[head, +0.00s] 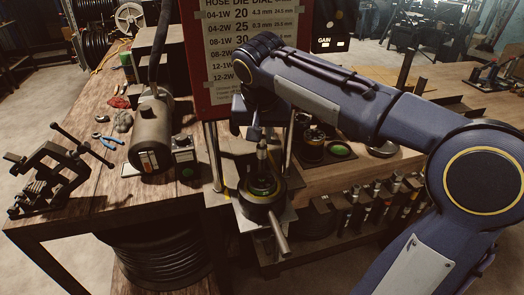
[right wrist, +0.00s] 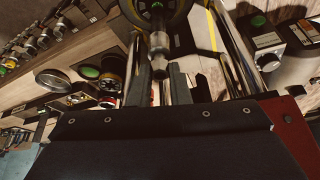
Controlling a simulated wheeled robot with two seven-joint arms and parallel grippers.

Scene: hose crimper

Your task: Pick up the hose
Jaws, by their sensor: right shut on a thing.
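My right gripper (head: 261,134) reaches down in front of the red press. It is shut on the hose, a short piece with a metal fitting (head: 262,158), which is upright above the round crimper head (head: 262,190). In the right wrist view, my two grey fingers (right wrist: 159,84) are on either side of the hose's metal fitting (right wrist: 159,48). The fitting points towards the crimper's ring (right wrist: 176,15); I cannot tell whether it touches it. The part of the hose behind the fingers is hidden. My left gripper is not in view.
A red-framed die chart (head: 245,55) stands behind my right arm, with metal posts (head: 214,155) close by the gripper. A grey cylinder (head: 151,135), blue pliers (head: 108,139) and a black vise-like tool (head: 50,178) occupy the left bench. Fittings (head: 385,195) line the right bench's front.

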